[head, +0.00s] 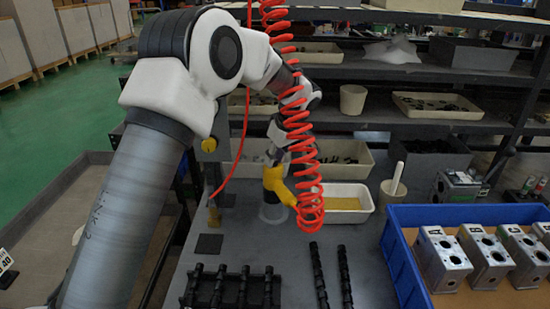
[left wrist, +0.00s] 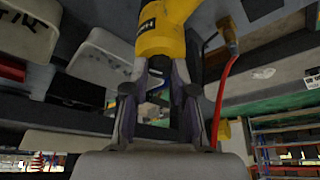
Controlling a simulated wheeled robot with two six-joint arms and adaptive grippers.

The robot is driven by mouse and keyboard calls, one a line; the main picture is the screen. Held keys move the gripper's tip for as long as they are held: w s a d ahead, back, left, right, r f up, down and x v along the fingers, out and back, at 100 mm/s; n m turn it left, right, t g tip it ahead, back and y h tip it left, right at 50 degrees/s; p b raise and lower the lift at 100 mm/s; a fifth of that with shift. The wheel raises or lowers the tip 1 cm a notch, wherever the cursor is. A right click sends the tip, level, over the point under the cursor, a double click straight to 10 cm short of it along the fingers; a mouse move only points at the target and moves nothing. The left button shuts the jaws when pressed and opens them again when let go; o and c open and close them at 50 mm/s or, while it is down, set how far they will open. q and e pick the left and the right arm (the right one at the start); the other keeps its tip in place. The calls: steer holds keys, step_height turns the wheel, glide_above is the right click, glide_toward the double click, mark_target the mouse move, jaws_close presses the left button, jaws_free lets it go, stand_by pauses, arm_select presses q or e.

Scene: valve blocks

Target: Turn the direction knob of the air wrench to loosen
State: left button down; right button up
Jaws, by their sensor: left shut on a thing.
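The yellow air wrench (head: 279,187) is upright or slightly tilted above the grey table, behind the red coiled hose. My left gripper (head: 275,158) is shut on it from behind and above, partly hidden by the hose and my arm. In the left wrist view the wrench's yellow body (left wrist: 165,38) rises from between the two fingers of my left gripper (left wrist: 160,95). The direction knob cannot be made out in either view. My right gripper is not in view.
A red coiled hose (head: 294,110) hangs in front of the wrench. A blue crate (head: 398,262) with lettered valve blocks (head: 440,258) stands at right. Black camshaft-like rods (head: 319,275) lie at the front.

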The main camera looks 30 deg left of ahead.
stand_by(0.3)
arm_select(q)
steer(key=c, duration=0.9)
jaws_free()
steer(key=shift+c, duration=0.2)
steer(key=w+v, duration=0.1)
steer(key=v, duration=1)
steer(key=shift+s+d+r, duration=0.2)
steer(key=shift+s+r, duration=0.15)
steer(key=shift+r, duration=0.1)
